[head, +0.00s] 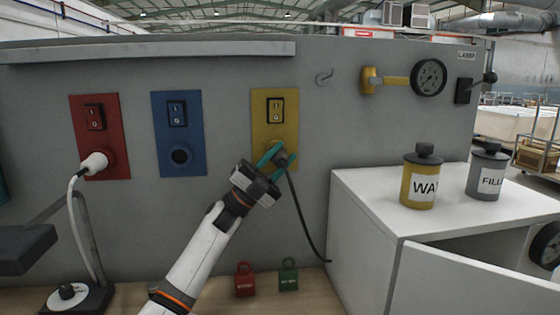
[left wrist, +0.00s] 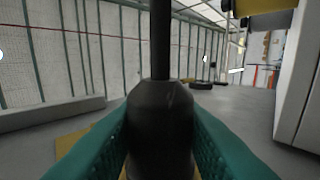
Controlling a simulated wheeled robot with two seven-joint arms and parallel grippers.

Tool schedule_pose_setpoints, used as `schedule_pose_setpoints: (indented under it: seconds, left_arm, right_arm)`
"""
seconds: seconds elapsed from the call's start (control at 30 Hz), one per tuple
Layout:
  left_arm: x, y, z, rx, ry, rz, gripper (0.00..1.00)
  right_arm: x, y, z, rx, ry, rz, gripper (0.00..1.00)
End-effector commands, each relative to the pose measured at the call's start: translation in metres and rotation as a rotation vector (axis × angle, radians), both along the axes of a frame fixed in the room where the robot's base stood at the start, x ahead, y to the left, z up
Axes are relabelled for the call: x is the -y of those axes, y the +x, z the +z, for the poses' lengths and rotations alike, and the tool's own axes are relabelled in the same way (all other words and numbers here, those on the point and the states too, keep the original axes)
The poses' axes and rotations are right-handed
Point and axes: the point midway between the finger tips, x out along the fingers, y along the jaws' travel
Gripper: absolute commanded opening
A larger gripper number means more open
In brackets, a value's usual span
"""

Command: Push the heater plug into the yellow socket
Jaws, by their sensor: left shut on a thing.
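The heater plug (head: 281,159) is black with a dark cable (head: 302,213) that hangs down toward the table. My left gripper (head: 272,157) has teal fingers and is shut on the plug. It holds the plug in front of the yellow socket (head: 275,133), at the lower part of its yellow panel below a black switch. My fingers and the plug hide most of the socket hole, so I cannot tell how deep the plug sits. In the left wrist view the plug (left wrist: 160,125) stands between both fingers, with a strip of yellow panel (left wrist: 72,147) behind. My right gripper is not in view.
A red panel (head: 98,138) holds a white plug (head: 95,162). A blue panel (head: 179,135) has an empty socket. Red (head: 245,281) and green (head: 288,277) padlocks stand below. A white cabinet (head: 365,215) at right carries a yellow canister (head: 419,182) and a grey canister (head: 486,175).

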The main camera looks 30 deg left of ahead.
Motion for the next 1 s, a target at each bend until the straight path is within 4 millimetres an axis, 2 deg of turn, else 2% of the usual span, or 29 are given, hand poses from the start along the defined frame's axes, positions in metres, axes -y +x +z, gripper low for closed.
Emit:
schedule_pose_setpoints:
  seconds: [0.4,0.43,0.57,0.87,1.0]
  left_arm:
    - [-0.007,0.007,0.002,0.002,-0.002,0.003,0.06]
    - [-0.007,0.007,0.002,0.002,-0.002,0.002,0.35]
    - [-0.006,0.007,0.002,0.001,-0.002,0.001,0.56]
    - [-0.006,0.006,-0.001,-0.001,0.0,0.001,0.56]
    - [-0.013,0.002,-0.012,-0.001,0.001,0.001,0.56]
  right_arm:
    - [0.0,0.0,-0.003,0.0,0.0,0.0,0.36]
    - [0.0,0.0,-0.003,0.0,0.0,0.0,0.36]
    - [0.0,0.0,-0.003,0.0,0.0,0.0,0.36]
    - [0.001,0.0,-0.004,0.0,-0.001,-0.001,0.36]
    - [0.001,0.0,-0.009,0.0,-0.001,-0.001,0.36]
